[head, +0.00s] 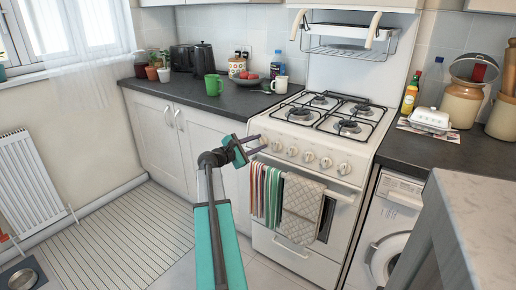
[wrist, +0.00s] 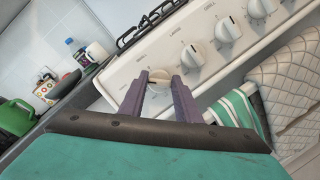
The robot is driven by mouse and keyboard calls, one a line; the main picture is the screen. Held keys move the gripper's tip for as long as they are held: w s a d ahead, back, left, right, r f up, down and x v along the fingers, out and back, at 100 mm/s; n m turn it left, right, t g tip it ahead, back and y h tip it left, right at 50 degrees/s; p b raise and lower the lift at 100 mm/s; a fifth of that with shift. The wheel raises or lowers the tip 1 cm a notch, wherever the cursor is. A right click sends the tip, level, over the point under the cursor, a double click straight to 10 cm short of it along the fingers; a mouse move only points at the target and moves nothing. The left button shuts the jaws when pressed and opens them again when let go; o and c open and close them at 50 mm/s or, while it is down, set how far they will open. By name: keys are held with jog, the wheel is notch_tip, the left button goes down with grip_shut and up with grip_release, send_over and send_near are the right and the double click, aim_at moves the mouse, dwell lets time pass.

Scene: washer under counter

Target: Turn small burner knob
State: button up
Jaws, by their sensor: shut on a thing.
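The small burner knob is the leftmost white knob (wrist: 158,77) on the stove's front panel in the wrist view. Its pointer looks turned sideways, while the neighbouring knobs' pointers stand more upright. My gripper (wrist: 159,82) has its two purple fingers on either side of this knob, shut on it. In the head view my gripper (head: 260,143) reaches the left end of the control panel from the front left. The fingers partly cover the knob there.
The large burner knob (wrist: 193,53) and grill knob (wrist: 227,28) sit to the right. The white stove (head: 290,245) has a striped towel (head: 266,195) and a quilted mitt (head: 300,208) on its front.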

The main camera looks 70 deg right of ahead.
jog(key=m+y+b, duration=0.1)
jog(key=m, duration=0.4)
jog(key=shift+f+g+b, duration=0.15)
jog(key=shift+g+b, duration=0.15)
jog(key=shift+b, duration=0.1)
jog(key=m, duration=0.2)
jog(key=m+y+b, duration=0.1)
jog(key=m, duration=0.1)
jog(key=shift+a+y, duration=0.1)
jog(key=shift+y, duration=0.2)
jog(key=shift+m, duration=0.4)
jog(key=o, duration=1.1)
jog(key=shift+r, duration=0.2)
jog(key=v, duration=1.3)
jog(key=shift+w+a+r+p, duration=0.1)
jog(key=shift+a+r+p, duration=0.05)
jog(key=shift+a+p, duration=0.25)
